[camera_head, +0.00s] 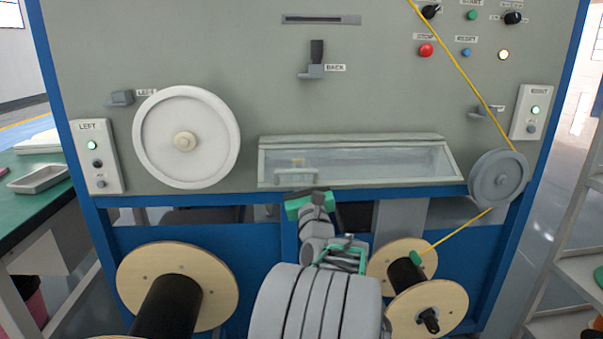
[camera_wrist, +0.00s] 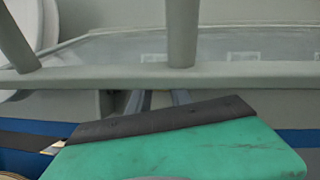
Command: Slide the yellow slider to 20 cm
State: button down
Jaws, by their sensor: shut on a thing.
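A small pale yellow piece (camera_head: 297,162), which looks like the slider, shows behind the clear front of a long window box (camera_head: 370,163), near its left end. No scale can be read there. A grey bracket handle (camera_head: 296,173) sits on the lower left of the clear cover; its bar and two posts show large in the wrist view (camera_wrist: 182,40). My gripper (camera_head: 311,197), with green and black fingers, is at this handle, just below the window. It appears shut on the handle, though the contact is partly hidden. A green finger with a black edge fills the lower wrist view (camera_wrist: 175,145).
A white wheel (camera_head: 186,137) is left of the window and a grey pulley (camera_head: 497,178) right of it. A yellow cable (camera_head: 465,75) runs over the pulley to a wooden spool (camera_head: 440,305). Another spool (camera_head: 135,290) stands lower left. A lever (camera_head: 316,58) and buttons are above.

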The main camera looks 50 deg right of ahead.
jog(key=shift+w+a+p, duration=0.4)
jog(key=shift+p, duration=0.6)
jog(key=c, duration=1.3)
grip_release()
jog(key=shift+c, duration=0.2)
jog(key=v, duration=0.7)
jog(key=shift+s+a+f+b, duration=0.2)
jog(key=shift+s+b, duration=0.05)
jog(key=shift+b, duration=0.1)
